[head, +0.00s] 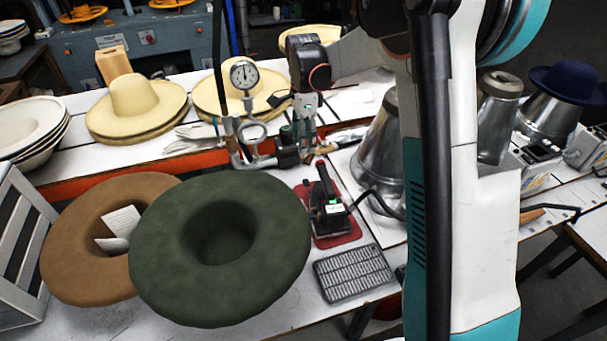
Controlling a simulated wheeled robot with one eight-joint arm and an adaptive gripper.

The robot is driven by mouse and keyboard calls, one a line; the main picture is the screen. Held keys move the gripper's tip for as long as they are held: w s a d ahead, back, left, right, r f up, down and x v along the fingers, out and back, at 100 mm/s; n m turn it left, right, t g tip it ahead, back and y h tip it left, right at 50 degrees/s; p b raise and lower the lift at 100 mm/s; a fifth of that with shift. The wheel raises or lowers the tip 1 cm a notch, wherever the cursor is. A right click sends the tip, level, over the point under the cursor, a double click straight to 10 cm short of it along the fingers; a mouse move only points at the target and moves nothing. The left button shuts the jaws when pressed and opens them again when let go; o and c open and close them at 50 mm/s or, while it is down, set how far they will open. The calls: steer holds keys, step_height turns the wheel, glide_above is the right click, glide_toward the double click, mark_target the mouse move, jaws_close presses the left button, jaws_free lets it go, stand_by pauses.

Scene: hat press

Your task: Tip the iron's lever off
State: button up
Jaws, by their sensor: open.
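The iron (328,204) is black and stands on a red pad (349,238) near the middle of the table.
A pressure gauge (244,75) on pipework stands left of my gripper. A green felt hat (220,275) and a brown one (80,255) lie left of the iron. A metal grid rest (353,273) lies in front. A metal cone (375,150) stands right, partly behind my arm.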

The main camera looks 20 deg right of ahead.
mark_target(305, 182)
steer(key=f+b, duration=0.1)
steer(key=f, duration=0.3)
steer(key=f+b, duration=0.1)
steer(key=f, duration=0.4)
steer(key=f+b, duration=0.2)
steer(key=f, duration=0.3)
steer(key=shift+s+f, duration=0.2)
steer(key=shift+s, duration=0.2)
